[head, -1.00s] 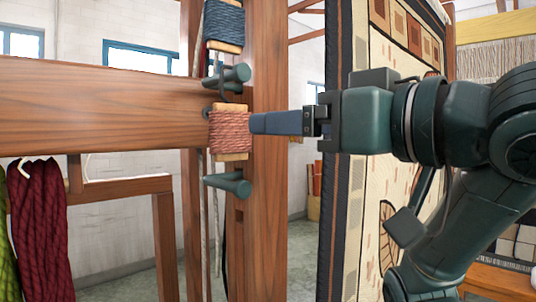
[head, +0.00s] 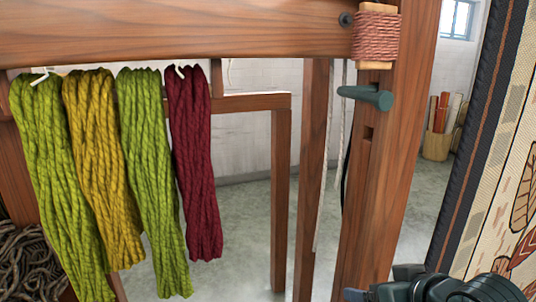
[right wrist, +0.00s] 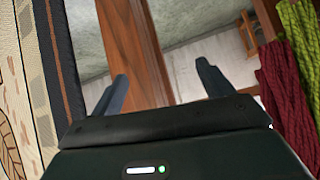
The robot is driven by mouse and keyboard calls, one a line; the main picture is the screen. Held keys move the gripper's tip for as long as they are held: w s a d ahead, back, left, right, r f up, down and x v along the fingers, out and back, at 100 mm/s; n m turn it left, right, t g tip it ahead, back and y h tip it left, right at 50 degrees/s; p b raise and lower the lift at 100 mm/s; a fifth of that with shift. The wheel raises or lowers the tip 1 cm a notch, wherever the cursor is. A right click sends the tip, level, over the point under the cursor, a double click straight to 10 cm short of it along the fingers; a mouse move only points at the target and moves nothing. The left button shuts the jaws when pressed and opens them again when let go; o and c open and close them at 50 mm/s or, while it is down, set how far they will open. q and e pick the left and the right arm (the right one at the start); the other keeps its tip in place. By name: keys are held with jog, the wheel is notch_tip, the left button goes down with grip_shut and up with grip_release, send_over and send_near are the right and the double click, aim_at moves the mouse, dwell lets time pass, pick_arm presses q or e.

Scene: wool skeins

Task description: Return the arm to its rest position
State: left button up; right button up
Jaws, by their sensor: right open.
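My right gripper (right wrist: 163,84) is open and empty in the right wrist view, its two dark fingers apart with the wooden post and floor beyond them. In the head view, part of my right arm (head: 445,288) shows at the bottom right edge, low and in front of the post's foot; its fingers are mostly cut off there. A pink-red wound yarn bobbin (head: 376,37) sits at the post's top, well above the arm and apart from it. My left arm and gripper are not in view.
Green, mustard and dark red skeins (head: 192,160) hang from the beam (head: 180,30) at left. A green peg (head: 366,97) juts from the post (head: 385,190). A patterned rug (head: 500,180) hangs at the right, close beside the arm. Floor (head: 240,230) shows between the wooden legs.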

jog(key=s+d+f+g+h, duration=0.25)
jog(key=s+f+g, duration=0.35)
jog(key=s+f, duration=1.4)
pick_arm(q)
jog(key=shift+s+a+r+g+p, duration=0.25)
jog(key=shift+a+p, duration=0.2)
jog(key=shift+p, duration=0.7)
pick_arm(e)
jog(key=w+a+f+n+t+y, duration=0.1)
jog(key=w+a+f+t+y, duration=0.2)
jog(key=w+a+f+t, duration=0.2)
jog(key=shift+w+a+t, duration=1)
jog(key=shift+w+t, duration=0.05)
jog(key=shift+t, duration=0.05)
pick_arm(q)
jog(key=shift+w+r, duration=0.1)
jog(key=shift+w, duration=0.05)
